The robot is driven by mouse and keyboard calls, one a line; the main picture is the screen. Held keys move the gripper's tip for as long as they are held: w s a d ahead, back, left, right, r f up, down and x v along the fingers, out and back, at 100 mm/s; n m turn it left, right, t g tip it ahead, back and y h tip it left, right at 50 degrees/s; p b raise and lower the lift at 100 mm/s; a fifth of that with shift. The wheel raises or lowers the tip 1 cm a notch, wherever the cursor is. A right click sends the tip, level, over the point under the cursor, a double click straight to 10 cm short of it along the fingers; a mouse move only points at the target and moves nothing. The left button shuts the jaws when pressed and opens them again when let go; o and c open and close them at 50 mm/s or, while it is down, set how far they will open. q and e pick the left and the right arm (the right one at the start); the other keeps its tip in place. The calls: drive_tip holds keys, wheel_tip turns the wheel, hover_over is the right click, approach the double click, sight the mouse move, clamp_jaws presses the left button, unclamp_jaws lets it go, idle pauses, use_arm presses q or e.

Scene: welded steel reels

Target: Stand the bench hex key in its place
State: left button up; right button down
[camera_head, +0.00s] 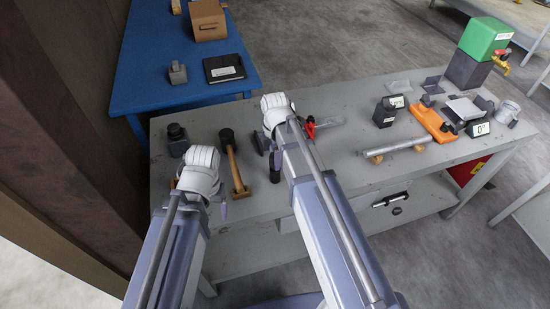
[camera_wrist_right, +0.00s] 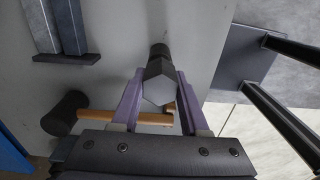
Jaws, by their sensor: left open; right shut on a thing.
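My right gripper (camera_wrist_right: 158,88) is shut on a dark piece with a hexagonal face (camera_wrist_right: 157,82), which I take to be the bench hex key. A dark rounded end shows just beyond it. In the head view a dark upright piece (camera_head: 275,168) shows at my right gripper, which is largely hidden behind my own wrist. My left gripper (camera_head: 222,208) is open, low over the front left of the grey bench; its fingers are only partly seen. I cannot make out a place for the key in these views.
A mallet (camera_head: 234,165) lies on the grey bench (camera_head: 330,165), between my wrists; its handle passes behind my right fingers in the wrist view. A red-handled clamp (camera_head: 310,128) lies close by. A pipe on wooden blocks (camera_head: 397,148) and an orange tool (camera_head: 433,123) lie to the right.

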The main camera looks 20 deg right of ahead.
drive_tip(key=shift+f+b, duration=0.75)
drive_tip(key=shift+f, duration=0.1)
drive_tip(key=shift+c, duration=1.7)
unclamp_jaws()
drive_tip(key=shift+r, duration=0.1)
wheel_tip(320, 180, up, 8)
drive_tip(key=p, duration=0.8)
drive_tip(key=shift+f, duration=0.2)
drive_tip(key=s+a+f+m+h+b, duration=0.1)
drive_tip(key=s+a+f+m+b, duration=0.2)
drive_tip(key=s+a+m, duration=0.7)
drive_tip(key=shift+s+a+m, duration=0.2)
drive_tip(key=shift+s+m, duration=1.95)
drive_tip(key=shift+m, duration=0.15)
